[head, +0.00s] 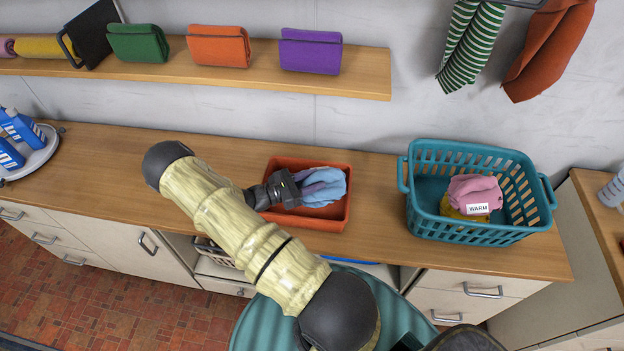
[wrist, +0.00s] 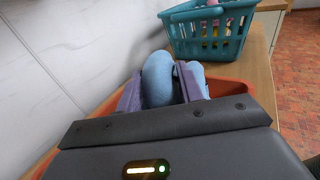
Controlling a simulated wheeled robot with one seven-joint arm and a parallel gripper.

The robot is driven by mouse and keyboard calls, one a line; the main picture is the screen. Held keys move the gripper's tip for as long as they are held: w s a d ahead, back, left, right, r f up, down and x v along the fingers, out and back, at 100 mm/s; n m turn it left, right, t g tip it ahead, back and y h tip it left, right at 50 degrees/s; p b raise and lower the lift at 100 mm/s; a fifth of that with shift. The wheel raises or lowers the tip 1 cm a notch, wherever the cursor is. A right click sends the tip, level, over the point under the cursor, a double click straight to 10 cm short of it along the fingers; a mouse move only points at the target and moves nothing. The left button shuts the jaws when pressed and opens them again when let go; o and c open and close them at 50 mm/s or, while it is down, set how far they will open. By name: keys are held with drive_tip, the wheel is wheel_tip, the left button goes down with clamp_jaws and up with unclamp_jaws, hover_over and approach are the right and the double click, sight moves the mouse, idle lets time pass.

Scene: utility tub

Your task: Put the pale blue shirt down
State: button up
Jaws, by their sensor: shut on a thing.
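The pale blue shirt (head: 323,187) is a bunched cloth over the orange-red tub (head: 318,223) on the counter. My gripper (head: 298,190) reaches in from the left and is shut on the shirt. In the wrist view the shirt (wrist: 158,80) bulges up between the two purple-grey fingers (wrist: 193,82). Behind it the rim of the tub (wrist: 228,86) shows. I cannot tell whether the shirt touches the tub's floor; my gripper and the cloth hide most of the inside.
A teal basket (head: 480,233) with a pink cloth (head: 474,190), a yellow cloth and a "WARM" label stands to the right. A shelf (head: 250,80) with folded cloths runs above. Blue bottles (head: 20,128) on a tray stand far left. The counter between tub and basket is clear.

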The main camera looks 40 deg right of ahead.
drive_tip(key=o, duration=1.1)
drive_tip(key=b+v, duration=0.4)
drive_tip(key=v, duration=0.8)
drive_tip(key=shift+r, duration=0.1)
